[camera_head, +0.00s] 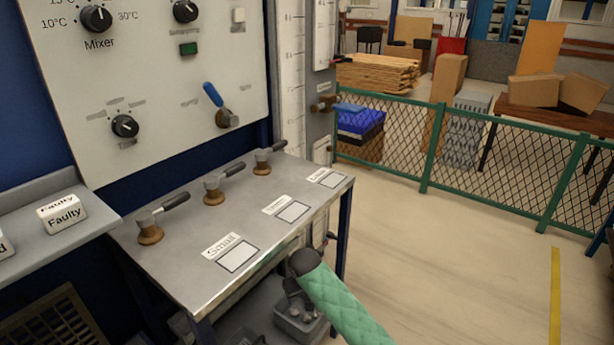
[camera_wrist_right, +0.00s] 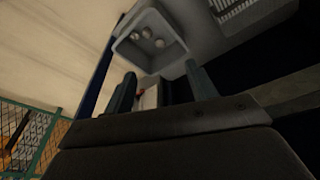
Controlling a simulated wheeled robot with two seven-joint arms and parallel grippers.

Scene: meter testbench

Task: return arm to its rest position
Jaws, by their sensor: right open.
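My right arm (camera_head: 345,305), in a green quilted sleeve, comes in from the bottom of the head view. Its dark wrist end is beside the front edge of the metal bench (camera_head: 190,255). My right gripper (camera_head: 292,288) is low by that edge, small and dark in the head view. In the right wrist view the two fingers of the right gripper (camera_wrist_right: 161,90) stand apart, with nothing clearly held between them. A grey bin (camera_wrist_right: 128,52) with a few round pieces lies beyond the fingers. My left gripper is not in view.
The bench holds three clamp-like fittings with dark handles (camera_head: 215,190) and labelled squares (camera_head: 238,256). A control panel (camera_head: 165,75) with knobs and a blue lever stands behind. The grey bin (camera_head: 298,322) is below the bench edge. Open floor (camera_head: 450,270) lies right, before a green fence (camera_head: 480,165).

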